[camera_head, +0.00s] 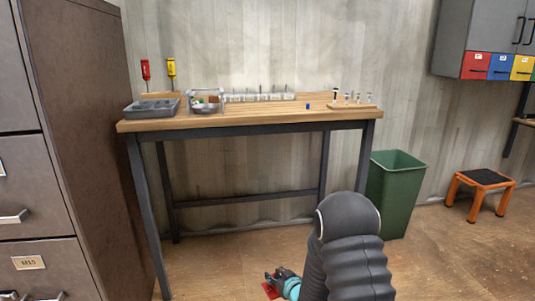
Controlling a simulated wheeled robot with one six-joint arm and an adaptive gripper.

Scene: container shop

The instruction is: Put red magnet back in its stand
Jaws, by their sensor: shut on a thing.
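My gripper (275,277) is low in front of the workbench, at the bottom of the view, dark with a teal band behind it. It is shut on a red flat thing (269,290), which I take to be the red magnet; the fingers and the frame's bottom edge partly hide it. On the bench's right end is a small wooden stand (352,105) with several small upright pieces, light and dark. I cannot tell whether this is the magnet's own stand.
The wooden workbench (250,116) bears a grey tray (151,108), a clear bin (206,101), a white rack (260,97) and a small blue piece (308,105). A grey cabinet (75,150) stands left. A green bin (396,193) and orange step stool (479,188) stand right.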

